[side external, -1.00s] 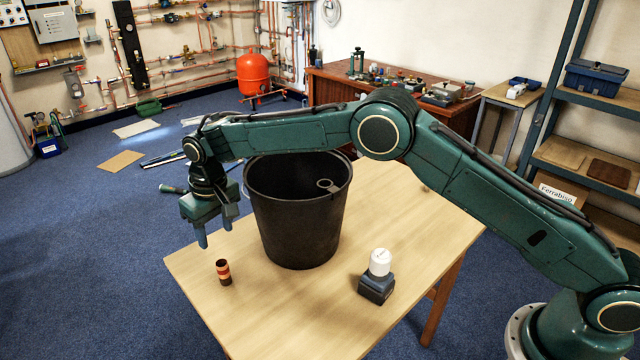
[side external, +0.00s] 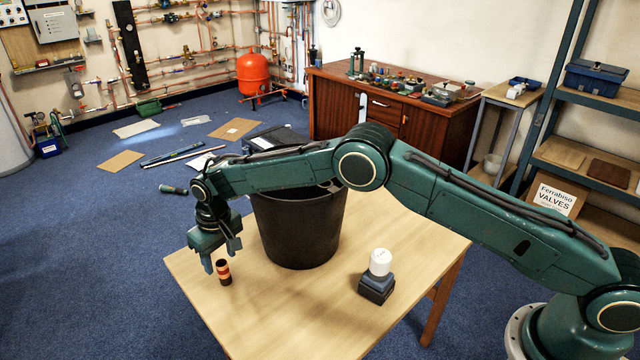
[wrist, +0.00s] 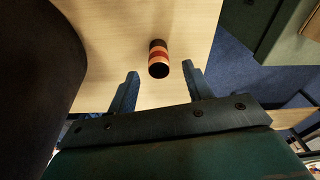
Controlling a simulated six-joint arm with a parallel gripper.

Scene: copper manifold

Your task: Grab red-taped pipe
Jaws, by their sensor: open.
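The red-taped pipe (side external: 224,273) is a short copper-brown piece with a red and a pale band. It stands upright on the wooden table near its left edge. In the wrist view the pipe (wrist: 158,58) lies ahead of the fingertips, roughly midway between their lines. My gripper (side external: 221,262) points down just above and beside the pipe in the side view. Whether a finger touches the pipe cannot be told from the side view.
A large black bucket (side external: 297,232) stands on the table right of the gripper, under my forearm; its dark side fills the left of the wrist view. A dark block with a white cap (side external: 377,277) stands further right. The table's front (side external: 290,315) is clear.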

